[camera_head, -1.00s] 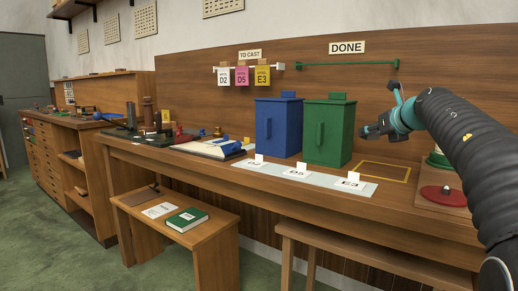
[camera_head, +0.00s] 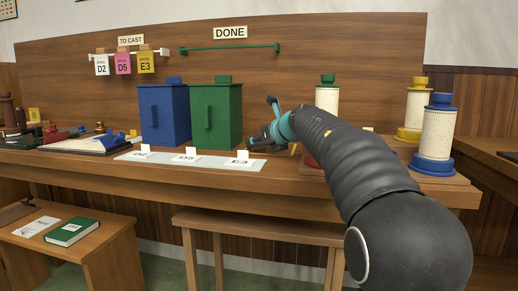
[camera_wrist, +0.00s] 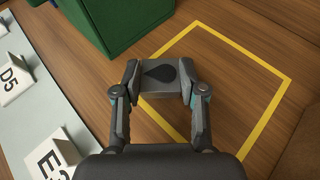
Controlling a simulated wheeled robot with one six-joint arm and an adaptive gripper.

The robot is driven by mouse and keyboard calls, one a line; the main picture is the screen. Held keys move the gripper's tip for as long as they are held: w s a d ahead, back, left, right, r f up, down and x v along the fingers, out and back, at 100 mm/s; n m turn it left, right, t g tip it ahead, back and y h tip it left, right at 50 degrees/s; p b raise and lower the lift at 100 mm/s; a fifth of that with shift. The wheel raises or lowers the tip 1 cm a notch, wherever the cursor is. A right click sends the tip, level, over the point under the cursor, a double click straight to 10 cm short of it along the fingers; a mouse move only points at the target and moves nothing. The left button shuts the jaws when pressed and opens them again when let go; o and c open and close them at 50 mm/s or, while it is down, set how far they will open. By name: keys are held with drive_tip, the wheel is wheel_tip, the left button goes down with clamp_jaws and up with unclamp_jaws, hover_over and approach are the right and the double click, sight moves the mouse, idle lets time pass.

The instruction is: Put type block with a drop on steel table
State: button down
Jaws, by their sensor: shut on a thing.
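My gripper (camera_wrist: 159,84) is shut on a small grey type block (camera_wrist: 170,92) with a dark drop mark on its upper face. In the wrist view the block sits between both fingers, over or near the left part of a yellow square outline (camera_wrist: 240,54) on the wooden bench. I cannot tell whether the block touches the wood. In the head view my gripper (camera_head: 258,142) is low over the bench, right of the green cabinet (camera_head: 228,115); the block is not clear there. I cannot tell which surface is the steel table.
A pale strip (camera_head: 210,162) with standing cards, one marked E3 (camera_wrist: 52,155) and one D5 (camera_wrist: 14,77), lies left of my gripper. A blue cabinet (camera_head: 155,115) stands left of the green one. Several cream spools, one with blue ends (camera_head: 437,135), stand at the right.

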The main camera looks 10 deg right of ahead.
drive_tip(key=shift+f, duration=0.4)
drive_tip(key=shift+r, duration=0.1)
drive_tip(key=c, duration=1.1)
unclamp_jaws()
drive_tip(key=o, duration=0.4)
drive_tip(key=shift+o, duration=0.2)
